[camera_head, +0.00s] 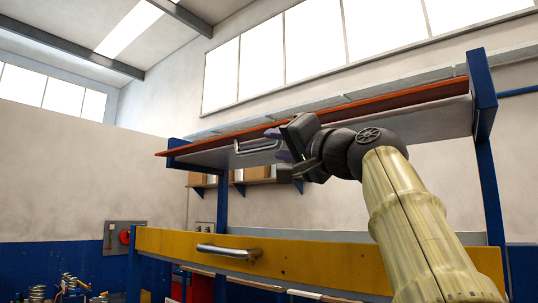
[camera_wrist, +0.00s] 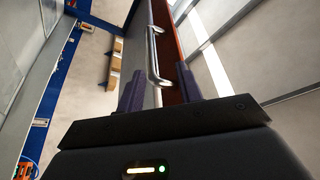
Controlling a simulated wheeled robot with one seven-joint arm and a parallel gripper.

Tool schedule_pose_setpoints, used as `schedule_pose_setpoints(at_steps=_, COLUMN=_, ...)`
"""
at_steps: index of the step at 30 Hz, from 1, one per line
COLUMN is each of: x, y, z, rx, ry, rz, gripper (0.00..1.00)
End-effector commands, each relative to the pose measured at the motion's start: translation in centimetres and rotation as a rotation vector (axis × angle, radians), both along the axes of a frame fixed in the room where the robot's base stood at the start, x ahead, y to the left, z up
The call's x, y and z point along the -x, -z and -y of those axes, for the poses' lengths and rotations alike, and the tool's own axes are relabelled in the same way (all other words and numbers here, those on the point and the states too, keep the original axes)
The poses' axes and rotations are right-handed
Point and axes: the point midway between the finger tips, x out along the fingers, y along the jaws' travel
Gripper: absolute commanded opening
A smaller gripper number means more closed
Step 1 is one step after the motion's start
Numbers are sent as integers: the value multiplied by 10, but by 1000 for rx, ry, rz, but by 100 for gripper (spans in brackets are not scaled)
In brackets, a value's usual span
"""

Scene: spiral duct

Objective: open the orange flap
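The orange-red flap (camera_head: 330,107) is a long board at the top of a blue-framed rack in the head view, lying nearly level. A grey face below its orange-red side carries a metal bar handle (camera_head: 257,147). My gripper (camera_head: 277,144) is at this handle's right end. In the wrist view, the two purple fingers (camera_wrist: 160,90) are apart, and the handle (camera_wrist: 152,50) shows in the gap between them. The orange-red surface (camera_wrist: 167,35) is beside it. I cannot tell whether a finger touches the handle.
A yellow-orange panel (camera_head: 320,262) with its own metal handle (camera_head: 228,251) crosses the rack below. Blue posts (camera_head: 487,190) stand at the rack's sides. Small boxes (camera_head: 250,174) sit on a wall shelf behind. Open space lies between the flap and the panel.

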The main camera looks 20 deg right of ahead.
Motion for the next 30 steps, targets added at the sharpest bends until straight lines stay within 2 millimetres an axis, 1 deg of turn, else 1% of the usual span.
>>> schedule_pose_setpoints(at_steps=1, x=12, y=7, z=4, rx=1, ry=4, rz=3, gripper=35)
schedule_pose_setpoints(at_steps=3, x=24, y=11, z=8, rx=1, ry=3, rz=2, gripper=35)
schedule_pose_setpoints(at_steps=12, x=77, y=27, z=28, rx=0, ry=3, rz=1, gripper=35)
schedule_pose_setpoints(at_steps=15, x=91, y=31, z=33, rx=0, ry=2, rz=1, gripper=35)
schedule_pose_setpoints(at_steps=20, x=103, y=33, z=37, rx=0, ry=0, rz=0, gripper=35)
schedule_pose_setpoints(at_steps=28, x=104, y=33, z=38, rx=0, ry=-1, rz=-1, gripper=35)
schedule_pose_setpoints(at_steps=29, x=104, y=33, z=38, rx=0, ry=-1, rz=-1, gripper=31)
schedule_pose_setpoints(at_steps=30, x=104, y=33, z=38, rx=0, ry=0, rz=-1, gripper=23)
